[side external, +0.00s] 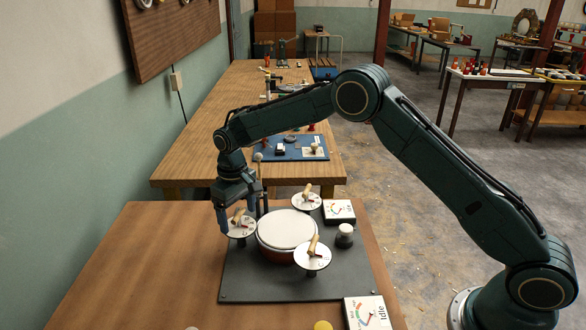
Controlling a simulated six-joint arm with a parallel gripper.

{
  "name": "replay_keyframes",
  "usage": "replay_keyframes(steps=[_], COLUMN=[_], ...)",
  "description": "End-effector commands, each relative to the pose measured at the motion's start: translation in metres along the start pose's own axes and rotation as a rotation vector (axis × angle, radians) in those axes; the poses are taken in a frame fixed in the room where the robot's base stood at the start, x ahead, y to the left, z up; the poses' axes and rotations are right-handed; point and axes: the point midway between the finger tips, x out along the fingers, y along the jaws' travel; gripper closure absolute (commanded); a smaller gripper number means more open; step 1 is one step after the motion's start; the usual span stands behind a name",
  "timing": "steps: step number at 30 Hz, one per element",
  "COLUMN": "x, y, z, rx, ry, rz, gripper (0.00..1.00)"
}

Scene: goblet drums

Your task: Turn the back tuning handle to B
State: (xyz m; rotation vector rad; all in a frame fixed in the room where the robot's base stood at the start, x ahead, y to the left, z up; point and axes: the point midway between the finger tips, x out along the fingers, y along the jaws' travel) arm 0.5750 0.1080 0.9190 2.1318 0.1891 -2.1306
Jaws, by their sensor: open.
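A drum with a white head (287,229) and reddish-brown side sits on a dark base plate (255,287). Three wooden tuning handles stand on white marked discs around it: one at the left (238,216), one at the back right (307,191) and one at the front right (313,245). The letters on the discs are too small to read, so I cannot tell which is B. My gripper (242,215) is open and points down at the left handle, with its fingers on either side of it. I cannot tell whether they touch it.
Another gauge card (368,313), reading "Idle", lies at the front. A yellow disc (323,325) shows at the bottom edge. The wooden table (130,270) is clear at the left.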

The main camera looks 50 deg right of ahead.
Motion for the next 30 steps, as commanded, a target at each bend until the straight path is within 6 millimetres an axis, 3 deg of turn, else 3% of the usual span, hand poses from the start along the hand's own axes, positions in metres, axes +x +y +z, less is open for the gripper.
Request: replay_keyframes(steps=[8,21,30], x=[-0.035,-0.107,-0.13], y=[0.0,0.0,0.0], z=[-0.001,0.0,0.0], rx=[0.0,0.0,0.0], ry=[0.004,0.003,0.001], rz=[0.0,0.0,0.0], gripper=[0.19,0.19,0.19])
